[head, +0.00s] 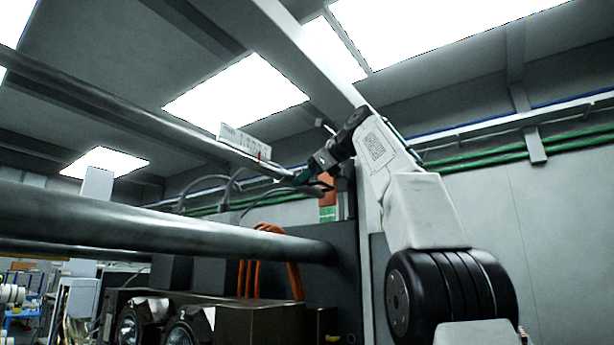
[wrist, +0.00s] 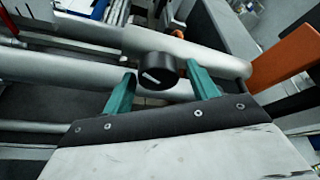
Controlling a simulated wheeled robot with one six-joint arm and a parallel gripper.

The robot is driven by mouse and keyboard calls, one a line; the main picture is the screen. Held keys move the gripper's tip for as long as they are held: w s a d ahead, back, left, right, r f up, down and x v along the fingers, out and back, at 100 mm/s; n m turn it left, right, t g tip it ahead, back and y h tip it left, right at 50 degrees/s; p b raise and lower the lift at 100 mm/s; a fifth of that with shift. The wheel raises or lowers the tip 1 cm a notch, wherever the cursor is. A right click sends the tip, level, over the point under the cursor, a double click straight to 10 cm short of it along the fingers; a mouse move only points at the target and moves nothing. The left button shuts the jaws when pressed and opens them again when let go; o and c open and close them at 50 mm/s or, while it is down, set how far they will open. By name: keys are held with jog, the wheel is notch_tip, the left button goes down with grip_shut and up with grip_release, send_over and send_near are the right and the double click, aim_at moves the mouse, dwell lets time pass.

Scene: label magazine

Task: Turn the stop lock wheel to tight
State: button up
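The stop lock wheel appears to be the black round knob (wrist: 157,72) with a white mark on its face, on or just in front of a grey bar in the wrist view. My gripper (wrist: 160,70) is open, with one teal finger on each side of the knob. A gap shows on the left; the right finger is close to the knob's edge, and I cannot tell if it touches. In the head view my gripper (head: 312,180) is small and dark near the bar's end, and I cannot make out the knob there. A white scale plate (head: 245,143) stands on the upper bar; its lettering is too small to read.
Thick grey bars (head: 150,225) cross the left side. An orange part (wrist: 285,55) stands close to the right of my gripper. Orange hoses (head: 268,262) and a dark machine housing (head: 250,325) lie below. A pale wall (head: 540,220) stands behind my arm.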

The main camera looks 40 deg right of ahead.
jog(key=v, duration=0.7)
jog(key=shift+s+r, duration=0.15)
jog(key=shift+s, duration=0.2)
jog(key=shift+d, duration=0.1)
dwell(0.3)
